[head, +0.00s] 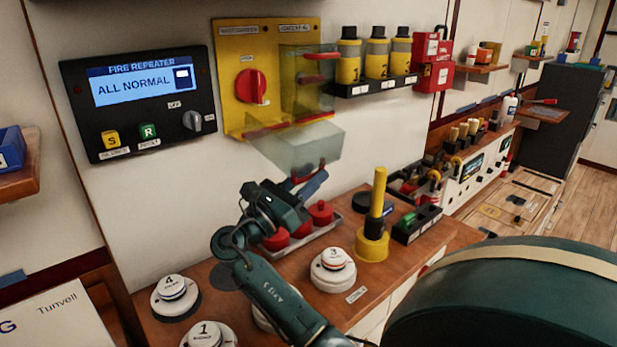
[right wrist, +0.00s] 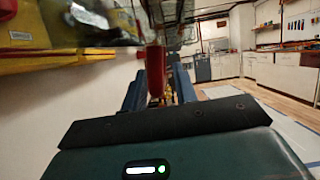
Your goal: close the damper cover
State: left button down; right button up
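A yellow panel (head: 229,62) on the wall carries a red rotary switch (head: 251,87), which stands uncovered. A clear cover (head: 300,148) with a red tab (head: 303,177) hangs out below the panel, swung open; I take it for the damper cover, as the labels are too small to read surely. A second clear cover (head: 306,88) sits over the panel's right half. My right gripper (head: 309,184) is at the hanging cover's red tab. In the right wrist view, the blue fingers (right wrist: 158,88) stand apart, with the red tab (right wrist: 155,72) between them; contact is unclear. My left gripper is not in view.
A fire repeater box (head: 140,100) is left of the panel. Yellow cylinders (head: 376,60) in a rack and a red box (head: 433,60) are to the right. Below are a tray of red knobs (head: 320,212), a yellow post (head: 375,215) and white round stacks (head: 332,270) on the wooden counter.

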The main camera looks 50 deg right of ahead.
grip_shut()
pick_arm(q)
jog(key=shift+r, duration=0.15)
